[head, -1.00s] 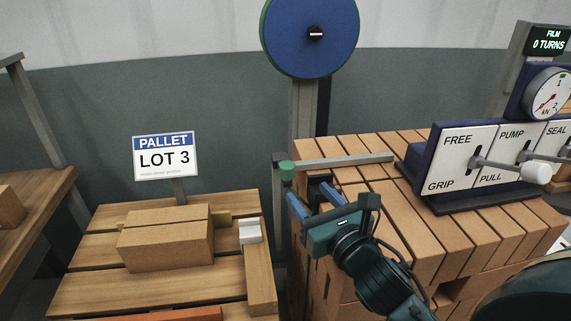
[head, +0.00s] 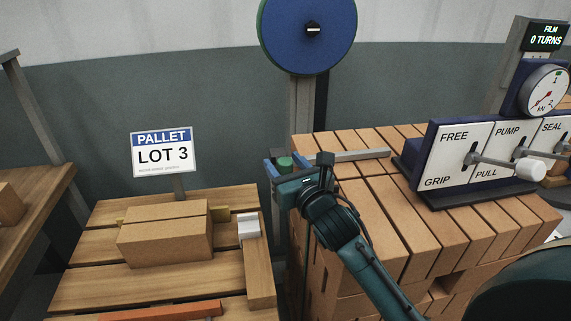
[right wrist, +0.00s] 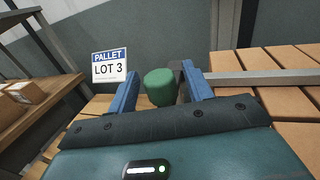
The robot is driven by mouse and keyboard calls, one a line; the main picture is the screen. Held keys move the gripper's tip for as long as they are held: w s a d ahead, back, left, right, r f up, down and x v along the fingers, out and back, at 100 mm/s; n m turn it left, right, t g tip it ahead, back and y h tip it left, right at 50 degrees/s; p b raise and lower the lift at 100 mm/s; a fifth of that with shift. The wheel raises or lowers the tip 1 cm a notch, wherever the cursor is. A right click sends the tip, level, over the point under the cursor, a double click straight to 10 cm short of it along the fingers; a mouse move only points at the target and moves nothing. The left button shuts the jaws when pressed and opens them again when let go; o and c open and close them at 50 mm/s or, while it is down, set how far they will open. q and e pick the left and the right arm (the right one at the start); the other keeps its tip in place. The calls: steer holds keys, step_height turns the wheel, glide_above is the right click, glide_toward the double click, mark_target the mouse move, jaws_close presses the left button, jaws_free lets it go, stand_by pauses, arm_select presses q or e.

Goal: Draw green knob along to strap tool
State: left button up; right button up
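The green knob (head: 284,163) stands at the left end of a grey bar (head: 345,155) over the brick stack. My right gripper (head: 283,167) is at the knob with its blue fingers apart. In the right wrist view the knob (right wrist: 160,87) sits between the open fingers, with a clear gap to the left finger and a smaller one to the right. The strap tool (head: 470,160), a dark blue unit with FREE/GRIP, PUMP/PULL and SEAL panels, sits on the stack at the bar's right end. My left gripper is not in view.
The brick stack (head: 430,232) fills the middle right. A wooden pallet (head: 150,290) with a brown block (head: 165,240) and a LOT 3 sign (head: 163,153) is left. A grey post with a blue disc (head: 308,35) stands behind. The 0 TURNS display (head: 547,35) is far right.

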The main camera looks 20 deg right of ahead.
jaws_close()
stand_by(0.3)
steer(key=shift+d, duration=0.1)
steer(key=s+d, duration=0.1)
steer(key=d, duration=0.5)
steer(key=s+d+p, duration=0.1)
steer(key=s+d, duration=0.1)
steer(key=d, duration=0.3)
steer(key=s+d+p, duration=0.1)
steer(key=d, duration=0.5)
steer(key=shift+s+d, duration=0.15)
steer(key=shift+d, duration=0.2)
steer(key=shift+r, duration=0.1)
steer(key=shift+o, duration=0.4)
jaws_free()
step_height(320, 180, up, 10)
steer(key=p, duration=0.1)
